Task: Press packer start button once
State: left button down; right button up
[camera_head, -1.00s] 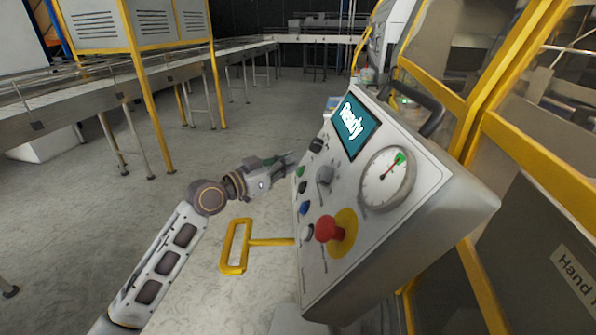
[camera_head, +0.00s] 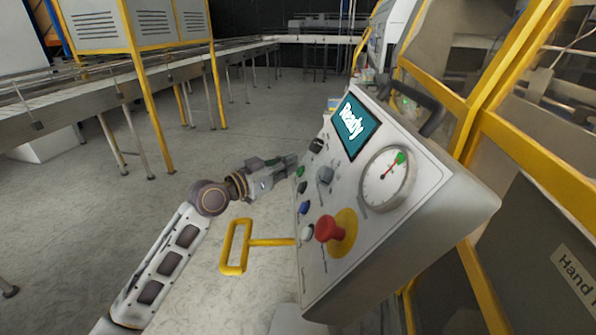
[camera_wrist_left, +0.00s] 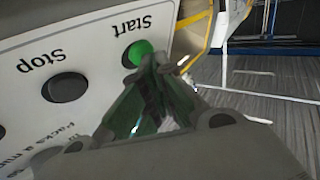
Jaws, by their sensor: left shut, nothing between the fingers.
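The control panel (camera_head: 345,220) is a tilted light-grey box with a screen (camera_head: 356,126) reading "Ready". The start button is small and green (camera_head: 301,171) on the panel's left side. In the left wrist view the green button (camera_wrist_left: 138,52) sits under the label "Start", which appears upside down, beside a dark "Stop" button (camera_wrist_left: 66,87). My left gripper (camera_head: 290,161) is shut and empty. Its fingertips (camera_wrist_left: 160,64) are right at the green button's edge; I cannot tell whether they touch it. My right gripper is not in view.
A red emergency knob (camera_head: 329,229), a gauge (camera_head: 388,179) and several other buttons are on the panel. A yellow handle (camera_head: 235,247) stands out at left below my arm. Yellow machine frames (camera_head: 480,85) rise at right. The floor at left is clear up to the conveyor (camera_head: 120,88).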

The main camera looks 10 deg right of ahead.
pick_arm(q)
jog(key=shift+d+f, duration=0.1)
jog(key=shift+d, duration=0.05)
dwell(0.5)
jog(key=shift+a, duration=0.2)
jog(key=shift+a+r, duration=0.4)
jog(key=shift+a, duration=0.1)
dwell(0.3)
jog(key=shift+w+a+r+b, duration=0.1)
jog(key=shift+a+r+b, duration=0.1)
jog(key=shift+a+r, duration=0.4)
jog(key=shift+s+a+r+b, duration=0.1)
jog(key=shift+a+r+b, duration=0.15)
jog(key=shift+a, duration=0.6)
jog(key=shift+w+a+r+b, duration=0.15)
jog(key=shift+a+r, duration=0.25)
jog(key=shift+a, duration=0.35)
